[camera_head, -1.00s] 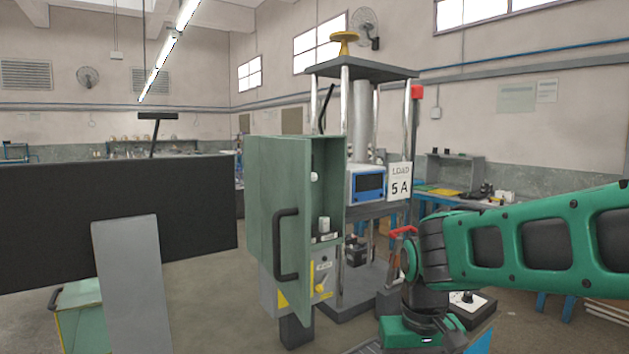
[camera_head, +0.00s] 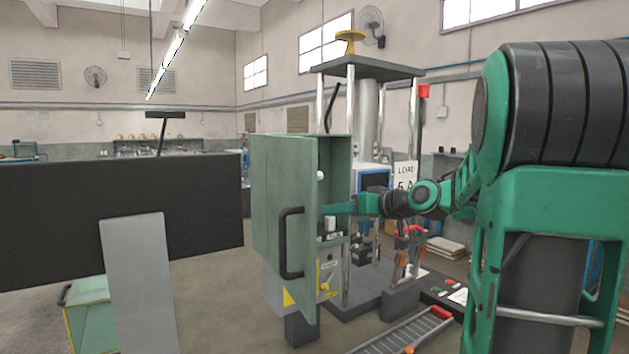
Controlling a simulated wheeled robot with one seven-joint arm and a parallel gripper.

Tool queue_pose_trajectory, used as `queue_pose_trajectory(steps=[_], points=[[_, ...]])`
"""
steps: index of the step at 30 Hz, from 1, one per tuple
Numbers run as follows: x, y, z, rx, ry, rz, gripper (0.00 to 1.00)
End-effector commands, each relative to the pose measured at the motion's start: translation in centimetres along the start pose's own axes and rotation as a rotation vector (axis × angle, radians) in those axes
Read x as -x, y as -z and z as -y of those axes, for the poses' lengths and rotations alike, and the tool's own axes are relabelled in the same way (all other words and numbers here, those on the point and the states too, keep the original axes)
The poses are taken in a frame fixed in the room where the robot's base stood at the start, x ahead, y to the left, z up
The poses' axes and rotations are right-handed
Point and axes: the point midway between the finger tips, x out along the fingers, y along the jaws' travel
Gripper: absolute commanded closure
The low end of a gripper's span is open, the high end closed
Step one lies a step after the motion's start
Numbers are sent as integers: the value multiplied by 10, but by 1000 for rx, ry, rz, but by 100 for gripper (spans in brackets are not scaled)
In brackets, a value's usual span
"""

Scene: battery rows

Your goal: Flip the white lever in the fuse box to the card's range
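The fuse box (camera_head: 281,190) is a tall green cabinet in the middle of the view. Its door, with a black handle (camera_head: 291,243), stands open toward me. A small white knob (camera_head: 320,175) shows inside, probably the lever's end; the rest is hidden behind the door edge. A small pale block (camera_head: 330,224) sits lower in the box. The white card (camera_head: 405,172) reads "LOAD" and "5 A", its lower part now covered by my arm. My gripper (camera_head: 335,209) reaches from the right into the box opening, below the white knob. Its fingers are too small to tell open from shut.
A grey panel with a yellow switch (camera_head: 327,283) is below the box. A press frame with steel posts (camera_head: 412,125) and a blue-framed display (camera_head: 374,178) stand behind. A dark board (camera_head: 60,220) and grey panel (camera_head: 137,275) fill the left.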

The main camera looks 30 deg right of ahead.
Motion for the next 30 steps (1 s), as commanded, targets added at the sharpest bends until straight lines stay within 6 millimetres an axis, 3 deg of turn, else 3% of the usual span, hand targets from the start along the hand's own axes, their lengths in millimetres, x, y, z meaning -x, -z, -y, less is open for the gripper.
queue_pose_trajectory(steps=[3, 7, 13, 24, 30], points=[[5, 46, -10, 9, 48, -157, 60], [12, 72, -12, 12, 80, -250, 60], [1, 83, -10, 15, 93, -276, 60], [-60, 99, -2, 15, 94, -274, 60], [-83, 105, 0, 14, 93, -273, 60]])
